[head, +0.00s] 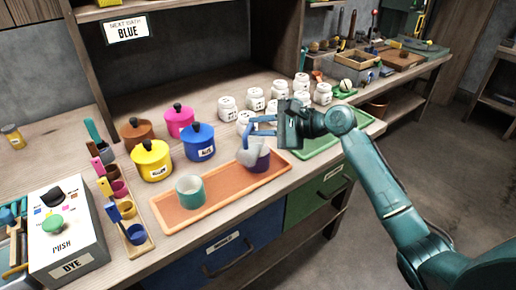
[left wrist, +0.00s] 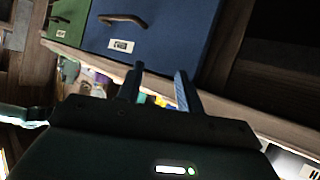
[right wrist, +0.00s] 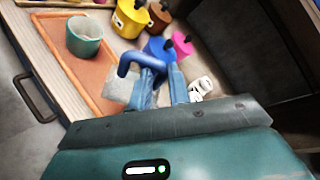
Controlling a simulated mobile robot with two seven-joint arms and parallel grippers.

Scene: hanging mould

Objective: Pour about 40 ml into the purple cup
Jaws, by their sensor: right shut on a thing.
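A grey jug (head: 249,157) with a blue handle (head: 262,121) is held by my right gripper (head: 277,127), which is shut on the handle. The jug is tilted at the mouth of the purple cup (head: 260,163), which stands on the orange tray (head: 222,194). The jug hides part of the cup, and I cannot see any liquid or the cup's level. In the right wrist view the jug (right wrist: 118,88) shows just beyond the fingers; the cup is hidden there. My left gripper (left wrist: 158,88) is open and empty in the left wrist view, in front of the drawers.
A teal cup (head: 190,191) stands on the tray's left part. Yellow (head: 152,161), blue (head: 199,143), pink and brown lidded pots stand behind. Several white jars (head: 255,99) stand at the back. A dye box (head: 66,240) and rack of small coloured cups are left; a green tray (head: 322,143) is right.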

